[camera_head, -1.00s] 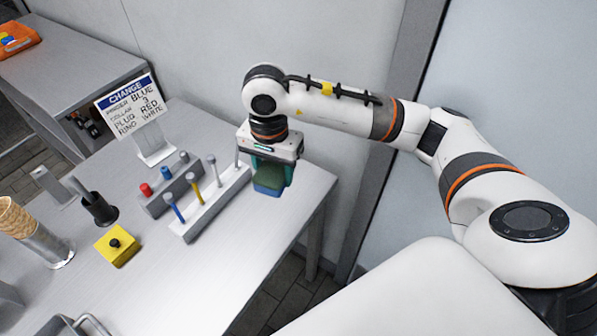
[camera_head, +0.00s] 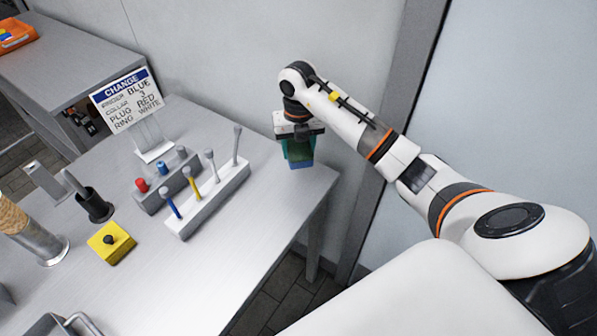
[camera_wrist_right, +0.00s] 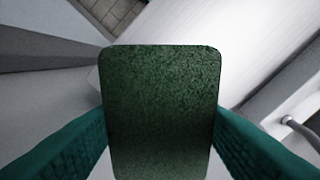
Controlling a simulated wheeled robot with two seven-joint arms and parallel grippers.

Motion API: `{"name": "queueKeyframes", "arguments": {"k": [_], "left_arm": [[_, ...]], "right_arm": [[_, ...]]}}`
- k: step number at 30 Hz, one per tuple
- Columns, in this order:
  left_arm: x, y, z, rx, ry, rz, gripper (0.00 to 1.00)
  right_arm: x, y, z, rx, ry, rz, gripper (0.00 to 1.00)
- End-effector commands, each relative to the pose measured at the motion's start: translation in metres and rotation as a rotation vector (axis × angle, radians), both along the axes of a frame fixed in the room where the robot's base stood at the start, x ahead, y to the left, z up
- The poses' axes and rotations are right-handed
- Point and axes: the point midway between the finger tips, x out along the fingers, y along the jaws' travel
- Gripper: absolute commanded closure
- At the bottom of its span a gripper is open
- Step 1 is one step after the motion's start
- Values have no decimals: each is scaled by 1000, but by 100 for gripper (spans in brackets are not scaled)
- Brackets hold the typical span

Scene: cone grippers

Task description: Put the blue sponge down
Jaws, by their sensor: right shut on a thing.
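The blue sponge (camera_head: 301,164) has a dark green top layer. It is at the far right corner of the steel table (camera_head: 262,215). My right gripper (camera_head: 299,155) points down and its teal fingers are shut on the sponge. In the right wrist view the green face of the sponge (camera_wrist_right: 160,110) fills the middle, between the two teal fingers. I cannot tell whether its underside touches the table. My left gripper is not in view.
A white rack (camera_head: 208,198) with several upright tools stands left of the sponge. Behind it are a grey block (camera_head: 167,182) with coloured plugs and a sign (camera_head: 126,100). A yellow block (camera_head: 110,243) with a black knob sits farther left. The table's front right is clear.

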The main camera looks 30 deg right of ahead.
Motion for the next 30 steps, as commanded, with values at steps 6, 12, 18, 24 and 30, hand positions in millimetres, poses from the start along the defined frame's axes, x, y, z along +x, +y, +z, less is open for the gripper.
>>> {"name": "queueKeyframes", "arguments": {"k": [6, 12, 18, 24, 30], "left_arm": [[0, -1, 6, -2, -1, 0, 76], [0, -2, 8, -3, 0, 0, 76], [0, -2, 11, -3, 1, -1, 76], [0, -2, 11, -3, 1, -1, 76], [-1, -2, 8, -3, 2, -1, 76]], "right_arm": [[-1, 1, -35, 1, 3, 2, 68], [-1, 1, -51, 1, 3, 4, 68], [-1, 1, -77, 1, 2, 4, 68], [0, 0, -78, 0, -1, 5, 68], [0, 0, -82, 0, -1, 6, 42]]}}
